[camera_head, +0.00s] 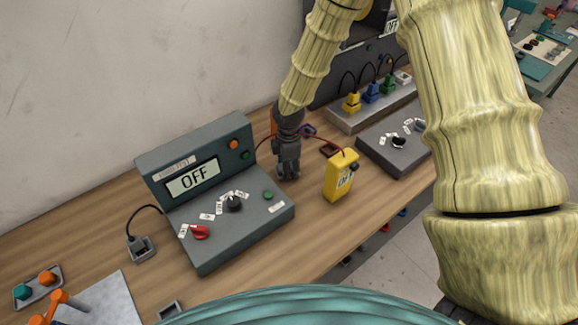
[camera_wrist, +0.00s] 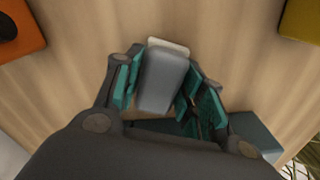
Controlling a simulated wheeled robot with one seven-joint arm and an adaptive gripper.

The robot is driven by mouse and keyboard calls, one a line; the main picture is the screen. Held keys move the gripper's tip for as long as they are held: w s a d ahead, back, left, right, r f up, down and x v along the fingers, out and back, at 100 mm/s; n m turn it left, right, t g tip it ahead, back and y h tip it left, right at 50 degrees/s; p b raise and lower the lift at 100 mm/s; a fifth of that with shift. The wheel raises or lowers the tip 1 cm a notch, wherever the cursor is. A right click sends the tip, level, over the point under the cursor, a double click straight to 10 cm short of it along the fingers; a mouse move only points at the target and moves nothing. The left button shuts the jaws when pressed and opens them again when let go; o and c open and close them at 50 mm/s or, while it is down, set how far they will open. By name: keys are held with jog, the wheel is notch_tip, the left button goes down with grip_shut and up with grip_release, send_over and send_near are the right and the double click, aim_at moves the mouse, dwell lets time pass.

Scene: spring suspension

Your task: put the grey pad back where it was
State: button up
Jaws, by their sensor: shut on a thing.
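My gripper (camera_head: 287,165) points down over the wooden table, between the grey test box and the yellow meter. In the wrist view my gripper (camera_wrist: 160,92) has its teal-lined fingers on both sides of the grey pad (camera_wrist: 163,78), shut on it. The pad is a smooth grey block with rounded corners. A paler flat edge shows at its far end, and I cannot tell whether this is part of the pad or a thing beneath it. In the head view the pad is hidden by my gripper. I cannot tell whether the pad touches the table.
The grey test box (camera_head: 222,212) reading OFF stands left of my gripper. The yellow meter (camera_head: 341,176) stands close on the right, with a red lead. A second grey box (camera_head: 392,150) and a rail of coloured plugs (camera_head: 372,104) lie farther right. The table's front edge is near.

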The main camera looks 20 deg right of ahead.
jog(key=o, duration=0.9)
jog(key=shift+f, duration=0.1)
jog(key=shift+r+b, duration=1.85)
jog(key=shift+r, duration=4.3)
